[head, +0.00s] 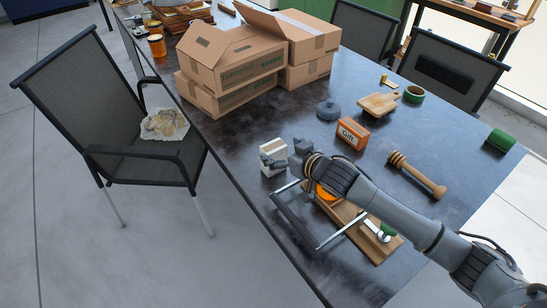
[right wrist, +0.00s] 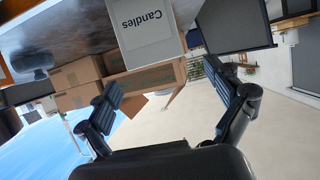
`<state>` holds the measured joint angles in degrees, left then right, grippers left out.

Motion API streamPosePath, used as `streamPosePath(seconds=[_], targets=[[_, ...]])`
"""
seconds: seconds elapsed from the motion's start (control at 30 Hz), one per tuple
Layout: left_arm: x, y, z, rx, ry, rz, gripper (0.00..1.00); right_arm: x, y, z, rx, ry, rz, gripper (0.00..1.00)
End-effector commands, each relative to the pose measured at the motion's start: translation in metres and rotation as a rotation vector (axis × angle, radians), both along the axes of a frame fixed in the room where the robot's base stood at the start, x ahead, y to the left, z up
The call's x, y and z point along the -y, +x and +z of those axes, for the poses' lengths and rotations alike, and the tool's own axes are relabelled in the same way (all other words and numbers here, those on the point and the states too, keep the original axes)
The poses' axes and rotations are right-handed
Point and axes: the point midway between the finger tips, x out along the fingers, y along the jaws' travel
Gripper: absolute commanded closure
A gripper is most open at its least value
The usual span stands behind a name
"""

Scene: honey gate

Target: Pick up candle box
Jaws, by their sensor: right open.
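The candle box (head: 277,149) is a small white box near the table's left edge in the head view. In the right wrist view the candle box (right wrist: 148,38) shows upside down with the word "Candles", lying ahead of the fingers. My right gripper (head: 287,154) is open in the head view, its fingers close to the box; one partly overlaps the box. In the right wrist view my right gripper (right wrist: 165,83) has its fingers wide apart with nothing between the tips. I cannot tell whether a finger touches the box. My left gripper is not in view.
An orange gift box (head: 352,133), a dark round object (head: 328,111) and a wooden dipper (head: 415,174) are on the table. Cardboard boxes (head: 228,68) stand behind. A chair (head: 110,110) is beside the table.

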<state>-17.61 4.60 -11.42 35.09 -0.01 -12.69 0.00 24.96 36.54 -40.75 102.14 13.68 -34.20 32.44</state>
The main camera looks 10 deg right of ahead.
Motion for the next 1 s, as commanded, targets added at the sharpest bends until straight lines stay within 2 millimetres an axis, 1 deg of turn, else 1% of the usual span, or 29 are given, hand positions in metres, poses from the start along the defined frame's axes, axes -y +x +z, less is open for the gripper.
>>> streamPosePath(seconds=[0.03,0.1,0.2,0.4,0.67,0.7,0.77,0.8,0.87,0.9,1.0], targets=[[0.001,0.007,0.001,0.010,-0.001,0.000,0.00,-0.001,0.003,-0.001,0.001,0.000,0.000,0.08],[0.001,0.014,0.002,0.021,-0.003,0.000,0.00,-0.002,0.010,-0.005,0.001,0.000,-0.001,0.08],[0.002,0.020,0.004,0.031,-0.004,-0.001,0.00,-0.005,0.022,-0.013,0.001,0.000,-0.001,0.08],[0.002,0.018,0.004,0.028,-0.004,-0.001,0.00,-0.012,0.041,-0.023,0.001,0.000,-0.001,0.08],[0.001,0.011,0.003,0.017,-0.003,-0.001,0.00,-0.014,0.043,-0.025,0.001,0.000,0.000,0.08],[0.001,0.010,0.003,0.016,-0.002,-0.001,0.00,-0.014,0.043,-0.025,0.001,0.000,0.000,0.10],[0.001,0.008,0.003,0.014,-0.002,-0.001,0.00,-0.014,0.043,-0.025,0.001,0.000,0.000,0.22],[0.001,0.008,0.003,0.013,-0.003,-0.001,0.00,-0.014,0.043,-0.024,0.001,0.000,0.000,0.30],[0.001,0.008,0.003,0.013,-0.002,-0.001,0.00,-0.014,0.043,-0.024,0.001,0.000,0.000,0.42],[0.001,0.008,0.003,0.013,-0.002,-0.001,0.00,-0.014,0.043,-0.024,0.001,0.000,0.000,0.50],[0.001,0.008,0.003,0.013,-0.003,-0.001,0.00,-0.014,0.043,-0.025,0.001,0.000,0.000,0.68]])
